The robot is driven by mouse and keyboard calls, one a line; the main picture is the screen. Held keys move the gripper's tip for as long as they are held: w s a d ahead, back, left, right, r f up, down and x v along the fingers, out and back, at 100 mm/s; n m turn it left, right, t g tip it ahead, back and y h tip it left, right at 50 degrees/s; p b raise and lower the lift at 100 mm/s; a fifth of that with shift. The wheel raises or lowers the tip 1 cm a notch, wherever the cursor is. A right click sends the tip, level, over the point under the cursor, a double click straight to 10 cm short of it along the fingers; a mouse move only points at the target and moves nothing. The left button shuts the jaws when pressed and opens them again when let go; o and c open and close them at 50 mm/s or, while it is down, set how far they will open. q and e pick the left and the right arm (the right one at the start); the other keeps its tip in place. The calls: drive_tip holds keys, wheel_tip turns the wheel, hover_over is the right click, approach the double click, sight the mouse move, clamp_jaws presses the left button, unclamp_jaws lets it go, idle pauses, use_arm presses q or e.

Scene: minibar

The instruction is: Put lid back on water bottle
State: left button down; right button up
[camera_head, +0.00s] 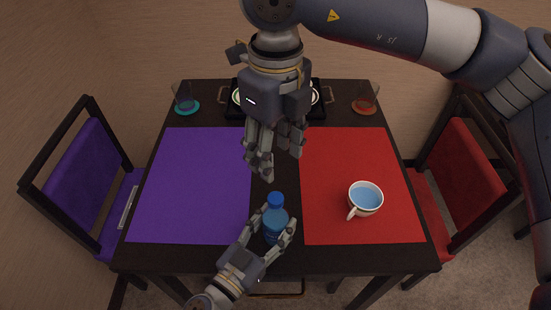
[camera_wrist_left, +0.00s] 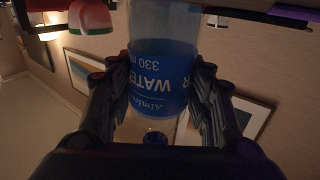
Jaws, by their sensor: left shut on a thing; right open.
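The water bottle (camera_head: 275,224) is clear with a blue label and stands upright near the front middle of the table. It fills the middle of the left wrist view (camera_wrist_left: 162,85), where it appears upside down. A blue lid (camera_head: 275,199) shows at the bottle's top; I cannot tell how firmly it sits. It also seems to show in the left wrist view (camera_wrist_left: 156,138). My left gripper (camera_head: 277,229) is shut around the bottle's body, a finger on each side. My right gripper (camera_head: 274,162) is open just above and behind the lid, apparently holding nothing.
A white cup of blue liquid (camera_head: 365,199) stands on the red mat (camera_head: 335,155). The purple mat (camera_head: 190,185) is clear. Glasses on a teal coaster (camera_head: 187,107) and an orange coaster (camera_head: 365,107) stand at the back corners, with a dark tray (camera_head: 319,110) between.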

use_arm(q)
drive_tip(key=c, duration=0.7)
unclamp_jaws()
drive_tip(key=v, duration=1.2)
